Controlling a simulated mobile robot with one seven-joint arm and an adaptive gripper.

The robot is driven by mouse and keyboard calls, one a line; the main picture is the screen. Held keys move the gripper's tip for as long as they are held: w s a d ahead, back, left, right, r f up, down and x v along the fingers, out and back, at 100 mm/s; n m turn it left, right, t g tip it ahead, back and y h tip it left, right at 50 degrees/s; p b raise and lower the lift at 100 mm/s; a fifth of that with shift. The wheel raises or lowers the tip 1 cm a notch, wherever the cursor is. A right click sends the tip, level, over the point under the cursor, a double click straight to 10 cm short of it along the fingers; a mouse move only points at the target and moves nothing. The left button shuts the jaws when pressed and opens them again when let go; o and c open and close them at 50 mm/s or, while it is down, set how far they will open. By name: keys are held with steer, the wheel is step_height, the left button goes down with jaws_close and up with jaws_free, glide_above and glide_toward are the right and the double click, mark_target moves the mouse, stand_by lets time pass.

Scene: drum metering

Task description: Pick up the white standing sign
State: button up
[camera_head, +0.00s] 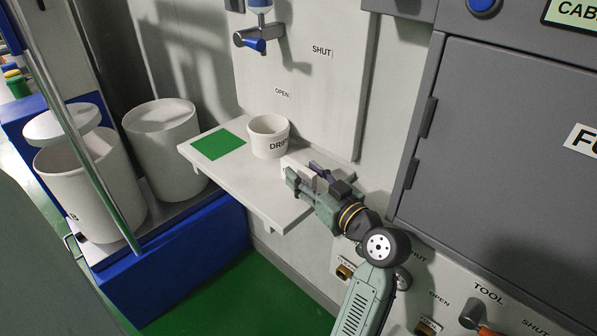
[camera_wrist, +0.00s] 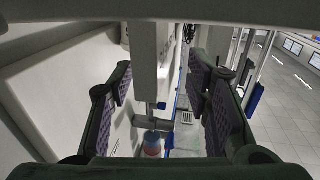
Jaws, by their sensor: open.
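The white standing sign (camera_head: 289,163) is on the pale shelf (camera_head: 240,178), near its right end beside the wall. In the head view my gripper's fingers hide most of it. My gripper (camera_head: 305,173) is open and level at the sign, one finger on each side. In the wrist view a white upright piece (camera_wrist: 148,55), which looks like the sign seen nearly edge-on, stands between the open fingers with visible gaps. I cannot tell whether either finger touches it.
A white cup (camera_head: 268,136) with lettering stands just beyond the sign, next to a green square (camera_head: 218,144) on the shelf. A tap with a blue handle (camera_head: 254,43) is above. White drums (camera_head: 165,150) stand left on a blue base (camera_head: 190,262). A grey cabinet (camera_head: 490,150) is at right.

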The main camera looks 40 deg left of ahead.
mark_target(286, 157)
steer(key=x, duration=0.2)
steer(key=shift+a+r+p, duration=0.15)
steer(key=shift+a+p, duration=0.15)
steer(key=shift+p, duration=0.1)
steer(key=shift+w+a, duration=0.1)
steer(key=shift+a, duration=0.2)
steer(key=shift+f, duration=0.2)
jaws_close()
